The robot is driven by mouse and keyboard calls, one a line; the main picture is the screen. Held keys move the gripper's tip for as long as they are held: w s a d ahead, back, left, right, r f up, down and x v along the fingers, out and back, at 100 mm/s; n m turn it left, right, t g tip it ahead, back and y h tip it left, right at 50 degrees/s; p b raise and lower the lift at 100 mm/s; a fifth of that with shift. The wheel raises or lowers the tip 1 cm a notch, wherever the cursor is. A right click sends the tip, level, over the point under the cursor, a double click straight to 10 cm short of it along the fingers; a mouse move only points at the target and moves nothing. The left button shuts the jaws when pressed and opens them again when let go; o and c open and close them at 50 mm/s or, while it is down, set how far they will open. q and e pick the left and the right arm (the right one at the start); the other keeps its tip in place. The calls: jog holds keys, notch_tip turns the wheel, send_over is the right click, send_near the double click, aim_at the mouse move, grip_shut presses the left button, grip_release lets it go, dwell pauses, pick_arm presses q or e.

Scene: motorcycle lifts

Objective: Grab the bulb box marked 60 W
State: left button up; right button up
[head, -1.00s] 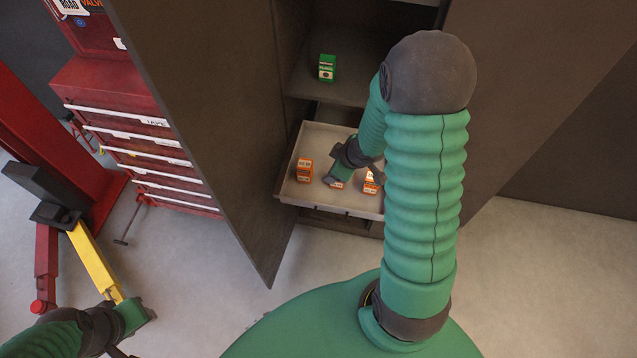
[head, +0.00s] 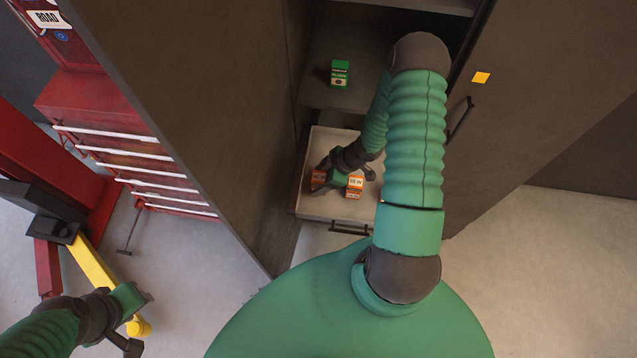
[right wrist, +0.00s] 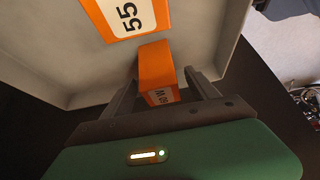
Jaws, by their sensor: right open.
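Orange-and-white bulb boxes stand in an open grey drawer (head: 308,203). The front one (head: 355,187) has a label that looks like 55 W; a box marked 55 (right wrist: 128,15) is also at the top of the right wrist view. Another orange box (head: 317,177) is at the left, partly covered by my right gripper (head: 321,179). In the right wrist view, an orange box (right wrist: 155,66) lies between the open fingers of my right gripper (right wrist: 160,88); its label is upside down and its number is unclear. My left gripper (head: 138,320) is at lower left, away from the drawer.
A green box (head: 340,73) stands on the cabinet shelf (head: 365,50) above the drawer. Dark cabinet doors stand open at left (head: 190,100) and right (head: 530,90). A red tool chest (head: 95,105) and a yellow lift arm (head: 92,265) are at left.

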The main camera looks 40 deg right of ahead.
jog(key=x, duration=0.3)
jog(key=shift+w+d+f, duration=0.1)
jog(key=shift+d+f, duration=0.2)
jog(key=shift+f, duration=0.15)
jog(key=shift+a+r, duration=0.15)
jog(key=shift+a, duration=0.3)
jog(key=c, duration=0.4)
jog(key=shift+d, duration=0.2)
jog(key=c, duration=1.1)
